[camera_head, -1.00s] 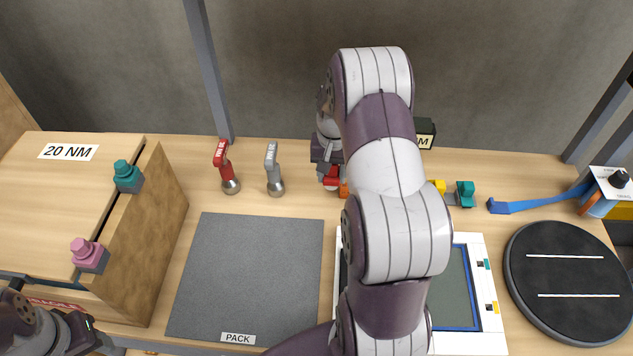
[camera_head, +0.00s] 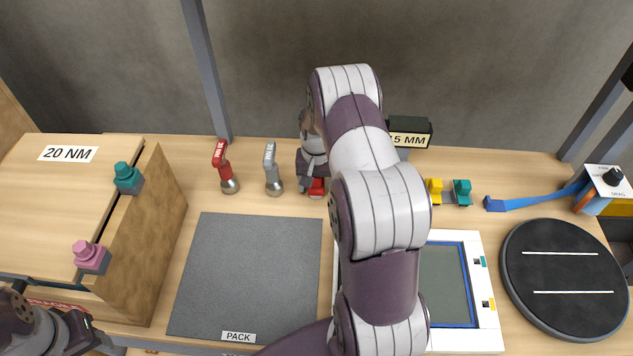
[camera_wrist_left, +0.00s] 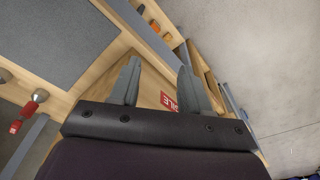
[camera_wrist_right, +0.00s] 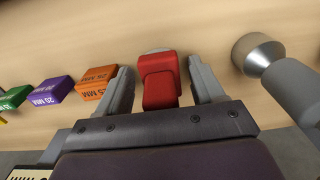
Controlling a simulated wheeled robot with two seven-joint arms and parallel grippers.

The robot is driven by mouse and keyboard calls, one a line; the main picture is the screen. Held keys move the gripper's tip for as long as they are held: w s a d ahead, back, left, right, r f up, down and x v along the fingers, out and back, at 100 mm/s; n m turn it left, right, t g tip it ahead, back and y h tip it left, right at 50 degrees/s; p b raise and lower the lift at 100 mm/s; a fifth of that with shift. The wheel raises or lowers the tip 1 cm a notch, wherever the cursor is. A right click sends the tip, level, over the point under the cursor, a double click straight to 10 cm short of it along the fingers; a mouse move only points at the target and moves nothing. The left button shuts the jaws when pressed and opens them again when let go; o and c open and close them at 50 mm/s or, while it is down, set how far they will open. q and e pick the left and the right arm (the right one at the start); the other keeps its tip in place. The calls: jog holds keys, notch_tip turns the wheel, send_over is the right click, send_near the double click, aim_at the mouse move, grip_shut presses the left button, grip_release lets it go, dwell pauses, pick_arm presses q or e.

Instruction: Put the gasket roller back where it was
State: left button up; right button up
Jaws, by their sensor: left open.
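A red tool with a stepped handle and a rounded metal part at its far end (camera_wrist_right: 160,85) sits between the fingers of my right gripper (camera_wrist_right: 160,72). I take it for the gasket roller; no label on it shows. The fingers flank it closely and it moves with the gripper. In the head view the red part (camera_head: 316,188) shows below the right gripper (camera_head: 311,172), near the back of the bench. Whether it touches the bench is unclear. My left gripper (camera_wrist_left: 158,75) is open and empty, low at the left corner of the head view.
A grey tool (camera_head: 271,168) and a red one (camera_head: 224,168) stand left of the right gripper. Orange (camera_wrist_right: 97,83), purple (camera_wrist_right: 52,90) and green (camera_wrist_right: 14,97) blocks line up on its other side. The grey PACK mat (camera_head: 245,275) is clear. My right arm hides part of the white-framed panel (camera_head: 487,310).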

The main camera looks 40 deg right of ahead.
jog(key=shift+r, duration=0.3)
jog(key=r, duration=0.4)
jog(key=r+b, duration=0.1)
jog(key=r, duration=0.6)
jog(key=shift+a+r, duration=0.3)
jog(key=shift+r, duration=0.05)
jog(key=s+a+n+t, duration=0.1)
jog(key=s+a+n, duration=0.7)
jog(key=s+a, duration=0.6)
jog(key=a, duration=0.4)
jog(key=shift+s+a+r, duration=0.15)
jog(key=shift+s+r, duration=0.1)
jog(key=shift+r, duration=0.15)
